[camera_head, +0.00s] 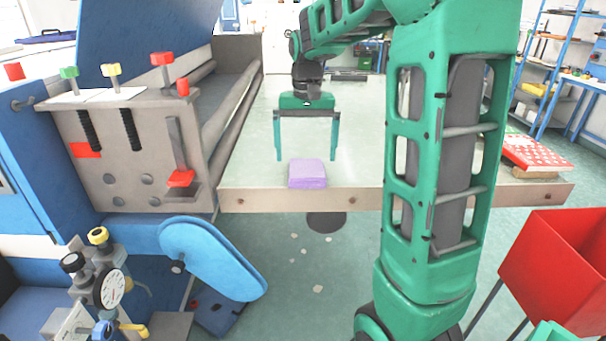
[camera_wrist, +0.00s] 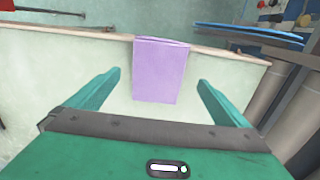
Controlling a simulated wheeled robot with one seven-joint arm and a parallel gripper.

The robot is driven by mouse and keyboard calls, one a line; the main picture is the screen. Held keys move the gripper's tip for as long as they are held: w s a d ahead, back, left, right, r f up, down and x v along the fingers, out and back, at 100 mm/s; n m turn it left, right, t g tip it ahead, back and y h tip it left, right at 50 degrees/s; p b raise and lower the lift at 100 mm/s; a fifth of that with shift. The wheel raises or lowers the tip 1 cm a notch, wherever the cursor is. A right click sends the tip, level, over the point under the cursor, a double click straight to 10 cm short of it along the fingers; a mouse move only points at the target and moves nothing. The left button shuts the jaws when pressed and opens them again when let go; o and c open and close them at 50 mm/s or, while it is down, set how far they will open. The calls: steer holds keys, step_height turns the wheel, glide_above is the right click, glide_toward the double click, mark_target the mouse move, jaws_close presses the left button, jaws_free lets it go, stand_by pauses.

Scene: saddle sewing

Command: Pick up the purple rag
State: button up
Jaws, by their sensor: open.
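The purple rag (camera_head: 307,174) lies folded in a flat rectangle on the pale table, near its front edge, in the head view. In the wrist view the rag (camera_wrist: 160,70) is a light purple rectangle beyond the fingertips, lying between their lines. My gripper (camera_head: 306,158) is green, with its two fingers pointing down and spread wider than the rag. It is open and empty, above the table and behind the rag in the head view. The fingers (camera_wrist: 159,78) also show in the wrist view, apart from the rag.
The pale table (camera_head: 255,150) is clear around the rag. A grey and blue machine (camera_head: 140,150) with coloured knobs stands along its left side. A red patterned item (camera_head: 535,152) lies at the table's right. A red bin (camera_head: 555,265) stands at front right.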

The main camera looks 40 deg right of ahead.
mark_target(306, 169)
steer(key=shift+s+f, duration=0.1)
steer(key=shift+f, duration=2.5)
steer(key=c, duration=1.2)
steer(key=shift+r, duration=0.1)
steer(key=shift+r, duration=0.45)
step_height(306, 169, up, 3)
steer(key=shift+f, duration=0.15)
steer(key=s+a+r, duration=0.1)
steer(key=a+r, duration=0.1)
steer(key=a, duration=0.1)
steer(key=s+a+r, duration=0.1)
steer(key=a+r, duration=0.2)
steer(key=a, duration=0.1)
steer(key=s+a+r, duration=0.1)
steer(key=a+r, duration=0.1)
steer(key=a, duration=0.2)
steer(key=shift+a+r, duration=0.15)
